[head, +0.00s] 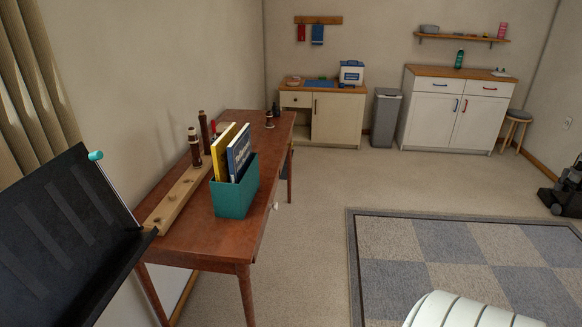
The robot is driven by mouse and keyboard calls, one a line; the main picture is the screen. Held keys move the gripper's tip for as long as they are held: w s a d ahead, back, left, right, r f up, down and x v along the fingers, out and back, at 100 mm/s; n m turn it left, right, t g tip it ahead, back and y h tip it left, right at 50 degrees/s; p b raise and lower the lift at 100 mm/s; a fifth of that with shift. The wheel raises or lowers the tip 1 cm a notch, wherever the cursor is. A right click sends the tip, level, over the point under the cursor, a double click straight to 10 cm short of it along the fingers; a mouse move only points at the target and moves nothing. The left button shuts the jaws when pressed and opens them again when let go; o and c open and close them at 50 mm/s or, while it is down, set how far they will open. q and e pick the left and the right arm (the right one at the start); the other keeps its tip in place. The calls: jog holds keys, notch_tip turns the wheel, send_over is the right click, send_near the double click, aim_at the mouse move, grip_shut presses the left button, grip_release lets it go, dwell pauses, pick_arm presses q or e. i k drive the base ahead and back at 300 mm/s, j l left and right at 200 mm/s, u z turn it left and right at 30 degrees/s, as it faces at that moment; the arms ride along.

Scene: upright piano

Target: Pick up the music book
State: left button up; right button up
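A teal box (235,197) stands on the near part of a brown wooden table. Two thin books stand upright in it, a yellow one (222,150) on the left and a blue one (238,152) with white lettering on the right. Their lower parts are hidden inside the box. I cannot tell which one is the music book. Neither of my grippers is in view.
The table (185,240) also bears a wooden block (172,207) with holes and upright dark cylinders. A black slatted panel (65,235) fills the near left. A checkered rug (450,237) lies right; carpet between is clear. Cabinets (455,108) line the back.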

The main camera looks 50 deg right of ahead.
aim_at(239, 150)
jog(key=z, duration=1.2)
